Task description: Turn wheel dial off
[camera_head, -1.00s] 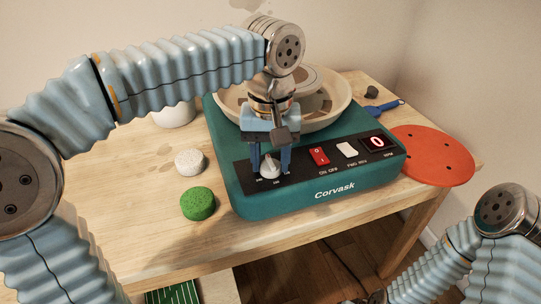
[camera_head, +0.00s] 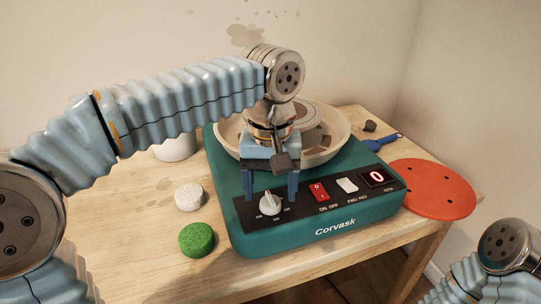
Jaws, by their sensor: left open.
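The green pottery wheel marked Corvask (camera_head: 335,228) stands on the wooden table. The dial's pointer stands roughly upright. My left gripper (camera_head: 271,198) points down over the panel with its two blue fingers open, one on each side of the dial and apart from it. The right gripper is out of view; only part of my right arm shows at the lower right.
A splash pan (camera_head: 335,150) with the wheel head sits behind the panel. A green sponge (camera_head: 197,240), a white round piece (camera_head: 188,197) and a white pot (camera_head: 175,148) stand left. An orange bat (camera_head: 432,188) and blue-handled tool (camera_head: 383,141) lie right.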

